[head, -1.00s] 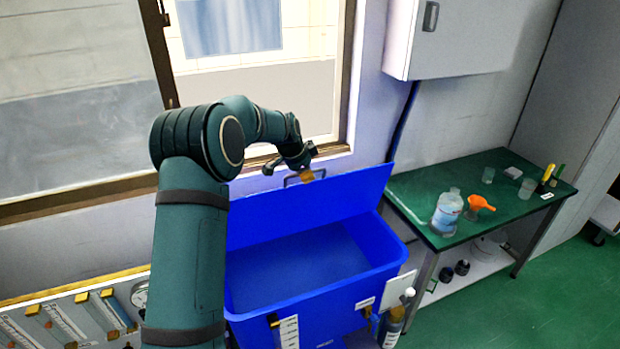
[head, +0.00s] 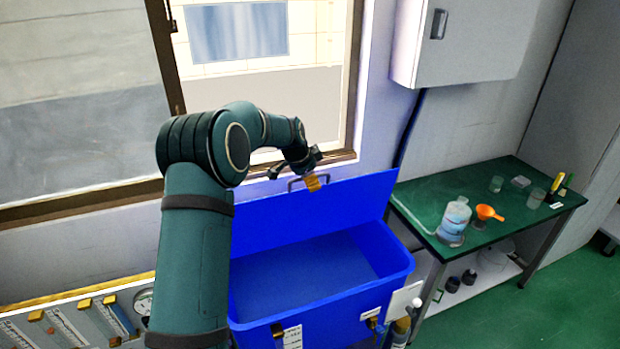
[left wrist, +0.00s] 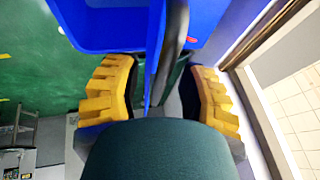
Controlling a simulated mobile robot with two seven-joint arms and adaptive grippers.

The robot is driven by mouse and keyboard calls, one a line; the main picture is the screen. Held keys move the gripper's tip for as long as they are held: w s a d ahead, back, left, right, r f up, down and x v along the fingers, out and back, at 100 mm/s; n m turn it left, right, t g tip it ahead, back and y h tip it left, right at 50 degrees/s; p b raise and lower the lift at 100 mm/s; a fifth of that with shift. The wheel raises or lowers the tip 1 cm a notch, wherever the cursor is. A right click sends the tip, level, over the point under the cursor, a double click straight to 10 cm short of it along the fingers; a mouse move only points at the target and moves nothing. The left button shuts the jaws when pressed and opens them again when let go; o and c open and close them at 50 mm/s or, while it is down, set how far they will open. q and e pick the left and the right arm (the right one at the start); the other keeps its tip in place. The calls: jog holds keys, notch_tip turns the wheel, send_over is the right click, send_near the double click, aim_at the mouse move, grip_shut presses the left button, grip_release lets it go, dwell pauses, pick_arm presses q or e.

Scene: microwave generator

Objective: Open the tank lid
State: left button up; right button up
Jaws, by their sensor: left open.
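The blue tank (head: 310,303) stands against the wall below the window, and its inside shows. Its blue lid (head: 330,206) is raised, standing up at the tank's back edge. A dark handle (head: 296,181) sits on the lid's top edge. My left gripper (head: 297,173) is at that handle, jaws apart. In the left wrist view, the yellow fingertips of my left gripper (left wrist: 165,95) are on either side of the lid's edge (left wrist: 155,60) and the dark handle (left wrist: 175,40). Whether a finger touches them I cannot tell. My right gripper is not in view.
A green table (head: 420,197) at the right holds a bottle (head: 454,222), an orange funnel (head: 487,213) and small beakers. A white wall cabinet (head: 470,40) hangs above it. The window frame (head: 90,197) is close behind my left arm. A gauge panel (head: 75,325) is at lower left.

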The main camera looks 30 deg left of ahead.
pick_arm(q)
jog(key=v, duration=1.2)
dwell(0.3)
jog(key=s+d+f+n+g+h+b, duration=0.1)
jog(key=s+d+f+b, duration=0.1)
jog(key=d+f, duration=0.6)
jog(key=s+d+f+n+b, duration=0.1)
jog(key=s+d+f+n, duration=0.15)
jog(key=f, duration=0.85)
jog(key=s+d+f+n+g+h+b, duration=0.1)
jog(key=d+f+b, duration=0.1)
jog(key=d+f, duration=0.65)
jog(key=s+d+f+n+b, duration=0.1)
jog(key=s+d+f+n, duration=0.1)
jog(key=s+d+f, duration=0.4)
jog(key=s+d+f+n+g+h+b, duration=0.1)
jog(key=s+d+f+n+b, duration=0.1)
jog(key=s+d+f, duration=0.4)
jog(key=s+f+n, duration=0.1)
jog(key=s+f, duration=0.4)
jog(key=s, duration=0.4)
jog(key=shift+d+n, duration=0.2)
jog(key=shift+n, duration=0.15)
